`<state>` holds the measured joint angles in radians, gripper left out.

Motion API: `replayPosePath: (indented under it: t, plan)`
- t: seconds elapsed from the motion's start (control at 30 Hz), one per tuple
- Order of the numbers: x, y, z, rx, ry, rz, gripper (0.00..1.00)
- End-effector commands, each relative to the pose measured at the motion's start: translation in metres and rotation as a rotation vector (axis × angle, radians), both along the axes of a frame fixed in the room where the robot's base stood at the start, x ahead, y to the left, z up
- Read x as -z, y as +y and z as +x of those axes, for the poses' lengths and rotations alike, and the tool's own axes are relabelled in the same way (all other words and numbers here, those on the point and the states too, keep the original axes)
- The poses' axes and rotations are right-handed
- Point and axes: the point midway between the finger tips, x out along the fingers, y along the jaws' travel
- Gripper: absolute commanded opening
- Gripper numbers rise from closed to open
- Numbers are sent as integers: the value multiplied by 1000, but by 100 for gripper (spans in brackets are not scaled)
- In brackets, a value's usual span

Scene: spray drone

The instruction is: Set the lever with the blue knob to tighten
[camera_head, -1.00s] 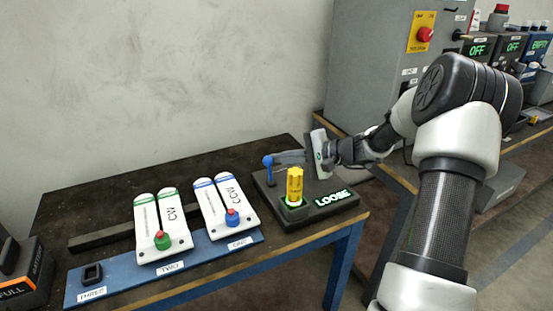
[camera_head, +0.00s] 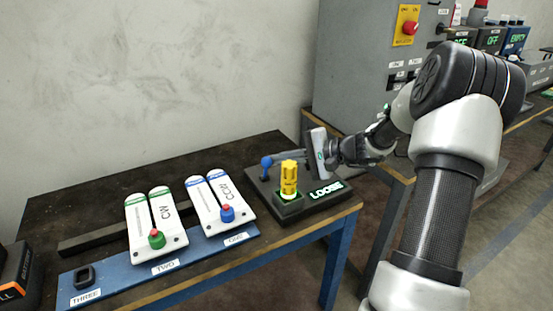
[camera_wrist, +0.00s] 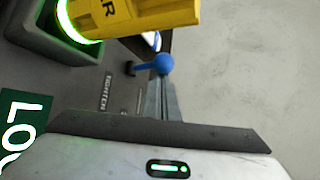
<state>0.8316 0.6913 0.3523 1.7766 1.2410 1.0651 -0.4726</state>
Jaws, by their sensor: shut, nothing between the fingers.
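The blue knob (camera_head: 266,162) tops a lever on a dark fixture (camera_head: 340,207) on the bench. In the wrist view the blue knob (camera_wrist: 163,63) is just ahead of my fingertips, with its rod running left. My gripper (camera_head: 277,160) is shut and empty, its tips at the knob, touching or nearly so. It also shows in the wrist view (camera_wrist: 161,82). A "TIGHTEN" label (camera_wrist: 107,93) is on the fixture left of the fingers. The lit display (camera_head: 327,190) reads LOOSE. The lever's base is mostly hidden.
A yellow battery-like part (camera_head: 289,180) stands upright in a green-lit socket close beside the lever. A blue rack (camera_head: 205,248) with white CW and CCW units lies to the left. A grey cabinet (camera_head: 365,70) stands behind. The wall is close behind the bench.

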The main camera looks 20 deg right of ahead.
Motion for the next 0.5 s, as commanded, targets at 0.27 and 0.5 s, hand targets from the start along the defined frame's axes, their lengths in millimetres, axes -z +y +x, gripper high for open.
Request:
replayPosePath:
  t: [0.27, 0.5]
  plan:
    - [-2, 0, -2, -1, -1, 1, 0]
    - [-7, -2, -12, -2, -1, 1, 0]
